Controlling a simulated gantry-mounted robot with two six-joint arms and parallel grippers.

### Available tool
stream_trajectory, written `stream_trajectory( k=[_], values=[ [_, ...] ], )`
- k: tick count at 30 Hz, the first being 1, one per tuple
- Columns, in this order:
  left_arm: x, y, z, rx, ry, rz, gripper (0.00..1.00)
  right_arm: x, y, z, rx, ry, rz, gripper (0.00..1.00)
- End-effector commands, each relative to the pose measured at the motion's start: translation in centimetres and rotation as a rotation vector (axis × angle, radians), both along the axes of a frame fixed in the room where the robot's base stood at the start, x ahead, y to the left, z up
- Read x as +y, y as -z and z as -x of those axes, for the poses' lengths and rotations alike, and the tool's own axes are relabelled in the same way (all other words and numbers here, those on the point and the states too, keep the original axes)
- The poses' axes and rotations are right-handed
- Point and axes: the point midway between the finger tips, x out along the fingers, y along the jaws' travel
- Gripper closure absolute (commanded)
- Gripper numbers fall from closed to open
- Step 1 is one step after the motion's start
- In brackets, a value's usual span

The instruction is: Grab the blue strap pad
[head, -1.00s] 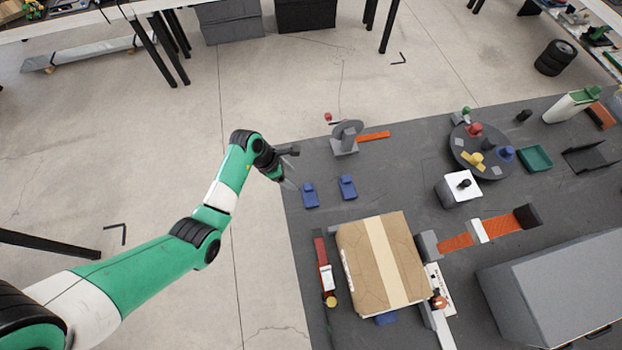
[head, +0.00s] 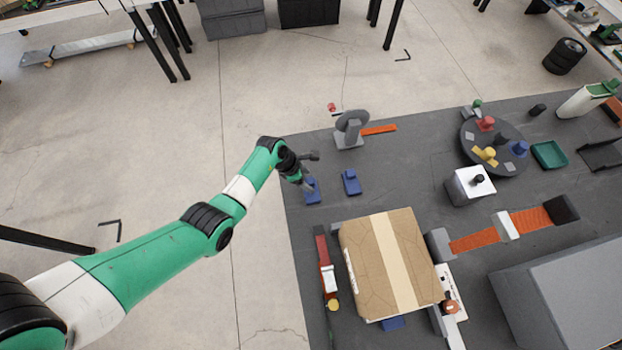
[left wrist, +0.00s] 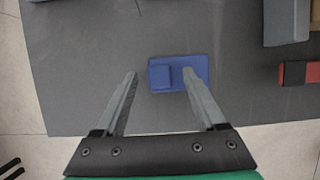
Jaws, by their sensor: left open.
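Two small blue pads lie on the dark grey surface in the head view, a left one (head: 313,194) and a right one (head: 351,183). I cannot tell which is the strap pad. My left gripper (head: 308,172) is above the left pad and partly covers it. In the left wrist view a blue pad (left wrist: 165,78), with a raised block at its left end, lies beyond the open fingers (left wrist: 159,73). The right finger overlaps its right part; the left finger is clear of it to the left. Nothing is held. My right gripper is not in view.
A brown taped box (head: 370,260) stands below the pads, with a red and black strip (head: 322,250) beside it. A grey disc on a stand (head: 350,130) is above them. A round tray of coloured knobs (head: 475,155) is farther right. The dark surface's left edge is close by.

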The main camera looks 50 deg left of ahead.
Motion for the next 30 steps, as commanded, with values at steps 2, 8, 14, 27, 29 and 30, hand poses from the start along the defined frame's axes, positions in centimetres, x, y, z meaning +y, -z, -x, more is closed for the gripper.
stream_trajectory(
  k=[2, 8, 14, 27, 29, 30],
  values=[
    [-0.14, 0.70, -0.21, -0.001, 0.001, 0.000, 0.28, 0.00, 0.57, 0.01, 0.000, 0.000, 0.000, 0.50],
    [-0.14, 0.52, -0.21, -0.001, 0.000, 0.001, 0.28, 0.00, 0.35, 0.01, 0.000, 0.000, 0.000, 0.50],
    [-0.14, 0.52, -0.20, 0.000, 0.000, 0.000, 0.64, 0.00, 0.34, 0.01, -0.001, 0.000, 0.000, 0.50],
    [-0.13, 0.51, -0.21, -0.001, 0.000, 0.001, 1.00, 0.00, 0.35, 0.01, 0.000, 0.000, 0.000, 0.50],
    [-0.13, 0.48, -0.21, -0.001, 0.000, 0.001, 1.00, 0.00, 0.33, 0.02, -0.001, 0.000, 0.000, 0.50],
    [-0.13, 0.41, -0.21, -0.001, 0.000, 0.001, 1.00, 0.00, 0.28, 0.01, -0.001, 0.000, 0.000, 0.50]
  ],
)
